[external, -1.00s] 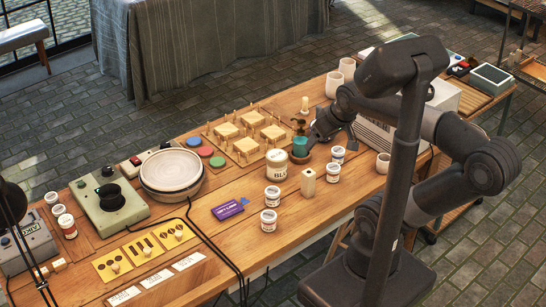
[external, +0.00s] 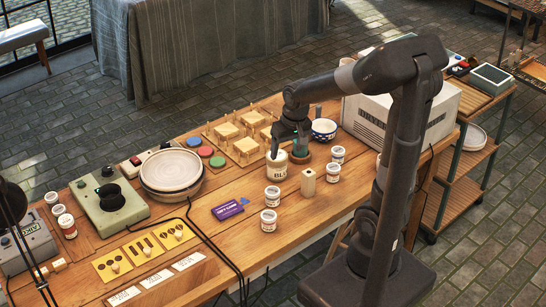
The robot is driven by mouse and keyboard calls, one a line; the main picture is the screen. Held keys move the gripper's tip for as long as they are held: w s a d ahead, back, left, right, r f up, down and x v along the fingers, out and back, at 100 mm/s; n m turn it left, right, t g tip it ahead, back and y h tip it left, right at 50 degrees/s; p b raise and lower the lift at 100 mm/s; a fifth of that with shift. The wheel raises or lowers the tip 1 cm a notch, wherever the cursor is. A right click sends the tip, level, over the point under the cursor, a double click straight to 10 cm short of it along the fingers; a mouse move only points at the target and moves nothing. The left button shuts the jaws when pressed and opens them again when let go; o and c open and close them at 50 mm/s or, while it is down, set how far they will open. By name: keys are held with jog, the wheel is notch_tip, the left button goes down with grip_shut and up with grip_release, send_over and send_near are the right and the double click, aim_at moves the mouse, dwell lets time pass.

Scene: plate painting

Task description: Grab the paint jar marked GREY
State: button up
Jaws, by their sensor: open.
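Several small white jars with printed labels stand on the table: one jar (external: 268,221) at the front, one jar (external: 272,197) just behind it, and two jars at the right, a nearer jar (external: 333,173) and a farther jar (external: 338,154). Their labels are too small to read, so I cannot tell which is GREY. More jars stand at the far left, including a jar (external: 67,226). A larger cream jar (external: 277,173) shows letters like "BL". My gripper (external: 287,148) is open and points down at this larger jar's top, with nothing seen in it; contact cannot be told.
A patterned bowl (external: 324,129) and a white appliance (external: 410,112) are behind. A purple box (external: 229,210) lies left; bare wood is in front.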

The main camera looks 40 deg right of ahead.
jog(key=m+g, duration=0.1)
jog(key=g, duration=0.1)
send_over(272, 191)
jog(key=f, duration=1.1)
jog(key=shift+s, duration=0.2)
notch_tip(272, 191, down, 6)
jog(key=shift+r, duration=0.1)
jog(key=shift+w+d+f, duration=0.1)
jog(key=shift+f, duration=1.3)
jog(key=shift+w+f, duration=0.1)
jog(key=shift+f, duration=1.25)
jog(key=c, duration=1.1)
